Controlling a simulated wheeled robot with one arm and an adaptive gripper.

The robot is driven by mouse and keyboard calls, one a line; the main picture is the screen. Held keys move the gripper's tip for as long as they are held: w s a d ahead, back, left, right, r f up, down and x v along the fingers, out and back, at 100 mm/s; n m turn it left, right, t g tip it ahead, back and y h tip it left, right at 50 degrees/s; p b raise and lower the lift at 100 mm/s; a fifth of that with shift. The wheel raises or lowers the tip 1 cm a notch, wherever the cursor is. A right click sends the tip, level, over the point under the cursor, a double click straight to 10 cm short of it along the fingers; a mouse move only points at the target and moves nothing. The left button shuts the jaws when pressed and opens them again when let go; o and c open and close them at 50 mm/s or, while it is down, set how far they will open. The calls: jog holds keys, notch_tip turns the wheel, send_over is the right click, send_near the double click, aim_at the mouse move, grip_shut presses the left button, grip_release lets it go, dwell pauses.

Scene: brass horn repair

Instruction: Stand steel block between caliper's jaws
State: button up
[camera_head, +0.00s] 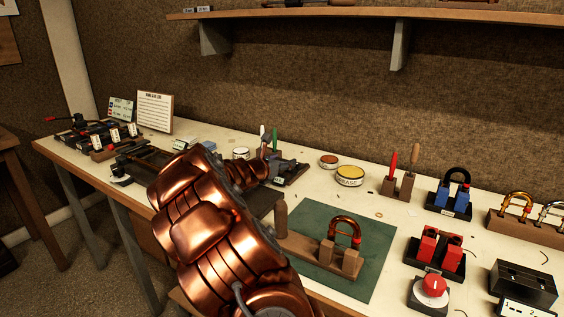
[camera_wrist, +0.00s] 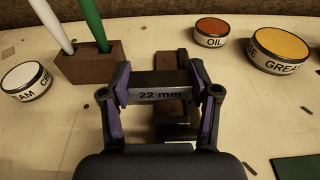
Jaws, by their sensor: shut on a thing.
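My gripper (camera_wrist: 160,84) is shut on the steel block (camera_wrist: 160,96), a grey bar marked "22 mm" held crosswise between the fingertips in the wrist view. In the head view my gripper (camera_head: 286,169) is over the far middle of the bench, and my copper arm hides much around it. Under and behind the block is a dark brown piece (camera_wrist: 172,112), partly hidden by the block and fingers. I cannot make out the caliper's jaws in either view, nor whether the block touches anything below.
Left of my gripper is a brown holder (camera_wrist: 88,66) with a white and a green handle, and a white tin (camera_wrist: 27,80). To the right are the oil tin (camera_wrist: 211,32) and grease tin (camera_wrist: 281,50). A green mat (camera_head: 375,240) carries a wooden stand with a horn part.

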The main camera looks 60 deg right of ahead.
jog(key=shift+f+b, duration=0.45)
jog(key=shift+f, duration=0.3)
jog(key=shift+r, duration=0.1)
jog(key=shift+r, duration=0.1)
jog(key=shift+r+p, duration=0.75)
jog(key=shift+p, duration=0.15)
jog(key=shift+r, duration=0.1)
